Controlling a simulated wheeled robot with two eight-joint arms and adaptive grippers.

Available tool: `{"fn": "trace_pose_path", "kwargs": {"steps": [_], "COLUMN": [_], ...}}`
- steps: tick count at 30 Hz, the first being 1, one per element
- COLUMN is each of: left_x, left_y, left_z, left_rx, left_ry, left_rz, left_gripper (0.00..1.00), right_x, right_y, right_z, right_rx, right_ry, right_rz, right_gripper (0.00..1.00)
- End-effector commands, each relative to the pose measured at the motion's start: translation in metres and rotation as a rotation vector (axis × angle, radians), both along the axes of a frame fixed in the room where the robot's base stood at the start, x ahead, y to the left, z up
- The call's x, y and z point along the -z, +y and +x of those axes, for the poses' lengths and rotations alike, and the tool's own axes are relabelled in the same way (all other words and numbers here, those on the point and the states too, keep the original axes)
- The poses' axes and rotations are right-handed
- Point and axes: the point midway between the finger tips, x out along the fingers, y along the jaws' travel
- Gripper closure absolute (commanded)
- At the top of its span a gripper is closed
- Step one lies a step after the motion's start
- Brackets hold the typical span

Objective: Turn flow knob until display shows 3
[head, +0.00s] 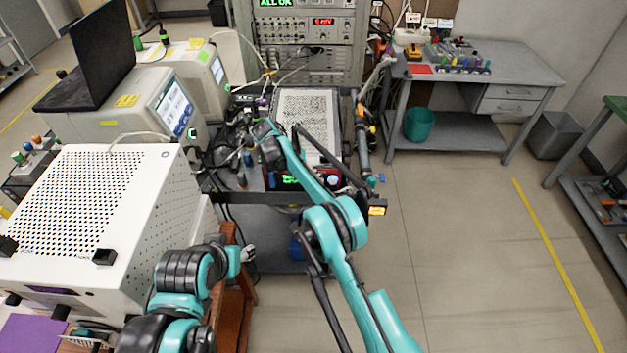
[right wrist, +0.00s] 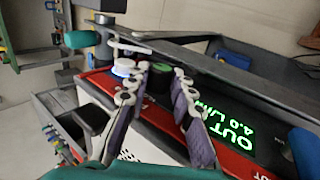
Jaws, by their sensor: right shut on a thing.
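The flow knob (right wrist: 159,71) is dark with a green tint and sits on the red front panel (right wrist: 215,130) of the device. My right gripper (right wrist: 161,78) has its fingers on both sides of the knob, shut on it. The display (right wrist: 232,126) beside it shows green text, rotated in the view, reading OUT and about 4.0 L/min. In the head view the green display (head: 290,180) shows at the device's front edge, and my right arm reaches over it from the lower right.
The device's perforated top (head: 305,112) lies on a cart among cables and small parts. A white perforated box (head: 110,185) stands at the left near my left arm. A workbench (head: 490,68) is at the back right. The floor (head: 450,250) at the right is clear.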

Motion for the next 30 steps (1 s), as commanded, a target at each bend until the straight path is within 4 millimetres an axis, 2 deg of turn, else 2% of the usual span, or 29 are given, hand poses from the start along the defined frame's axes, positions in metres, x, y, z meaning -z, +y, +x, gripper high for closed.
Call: {"fn": "trace_pose_path", "kwargs": {"steps": [6,7,8,18,30], "left_x": [0.000,0.000,0.000,0.000,0.000], "left_y": [0.000,0.000,0.000,0.000,0.000], "left_z": [0.000,0.000,0.000,0.000,0.000], "left_rx": [0.000,0.000,0.000,0.000,0.000], "left_ry": [0.000,0.000,0.000,0.000,0.000], "left_rz": [0.000,0.000,0.000,0.000,0.000], "left_gripper": [0.56,0.56,0.56,0.56,0.56], "right_x": [0.000,0.000,0.000,-0.004,-0.053], "right_y": [0.000,0.000,0.000,0.003,0.037], "right_z": [0.000,0.000,0.000,0.000,0.001], "right_rx": [-0.001,-0.001,-0.001,-0.001,-0.002], "right_ry": [-0.001,-0.001,0.000,0.000,0.001], "right_rz": [0.001,0.001,0.001,0.001,0.001], "right_gripper": [1.00,0.69,0.68,0.68,0.68]}}
